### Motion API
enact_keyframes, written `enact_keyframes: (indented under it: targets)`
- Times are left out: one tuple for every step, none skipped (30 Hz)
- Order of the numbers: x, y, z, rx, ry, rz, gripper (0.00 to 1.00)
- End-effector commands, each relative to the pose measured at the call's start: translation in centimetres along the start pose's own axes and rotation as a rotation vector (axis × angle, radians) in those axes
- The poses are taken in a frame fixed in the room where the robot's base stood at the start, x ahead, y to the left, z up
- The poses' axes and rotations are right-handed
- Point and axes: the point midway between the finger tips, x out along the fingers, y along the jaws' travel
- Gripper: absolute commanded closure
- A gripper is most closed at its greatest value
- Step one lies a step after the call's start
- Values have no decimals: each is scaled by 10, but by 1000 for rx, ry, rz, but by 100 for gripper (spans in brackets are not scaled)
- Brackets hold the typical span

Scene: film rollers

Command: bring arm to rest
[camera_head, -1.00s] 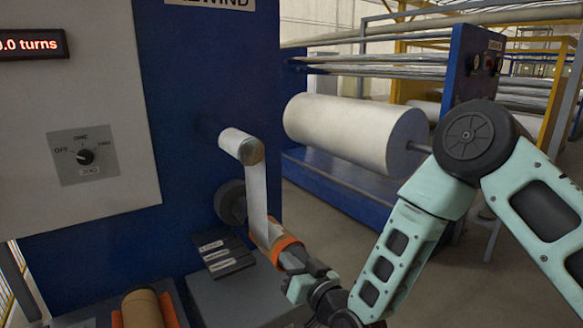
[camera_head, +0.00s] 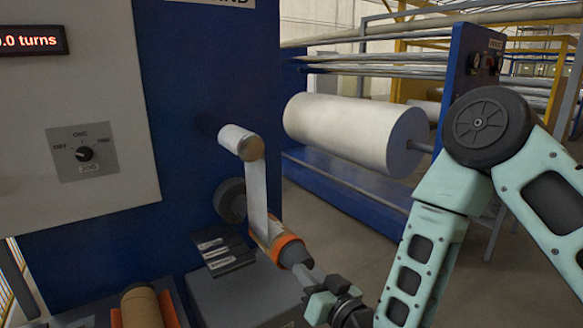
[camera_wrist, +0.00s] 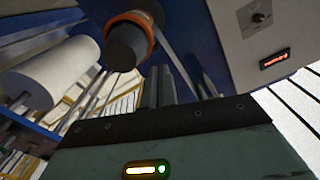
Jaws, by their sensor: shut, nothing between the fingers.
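My gripper (camera_head: 322,290) is near the bottom of the head view, in front of and to the right of the roller shaft with the orange collar (camera_head: 283,245). Its shut fingers also show in the wrist view (camera_wrist: 158,85), with nothing seen between them. The dark shaft end with the orange ring also shows in the wrist view (camera_wrist: 128,45), apart from the fingers. A strip of white film (camera_head: 257,195) runs from the small upper roller (camera_head: 240,142) down to the collared roller. My arm is bent, with its elbow at the right.
A large white roll (camera_head: 345,130) stands behind, right of centre. A brown core (camera_head: 142,308) lies at the bottom left. Floor is open right of the shaft.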

Motion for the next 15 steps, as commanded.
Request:
enact_keyframes:
  targets:
    - [0,0,0,0,0,0,100]
    - [0,-1,0,-1,-3,-2,100]
    - [1,-2,-1,-6,-15,-5,100]
    - [1,-4,0,-12,-30,-10,100]
    - [2,-7,0,-19,-51,-15,100]
    - [2,-11,0,-32,-87,-24,100]
    - [2,-15,1,-43,-122,-30,100]
    - [2,-19,2,-56,-161,-37,100]
    - [0,-24,4,-76,-221,-44,100]
    - [-2,-28,5,-92,-268,-49,100]
    - [-5,-31,7,-109,-318,-53,100]
    - [-10,-36,8,-130,-384,-56,100]
    - [-14,-39,9,-146,-432,-56,100]
    - [-20,-41,10,-161,-481,-56,100]
    - [-28,-44,10,-180,-546,-52,100]
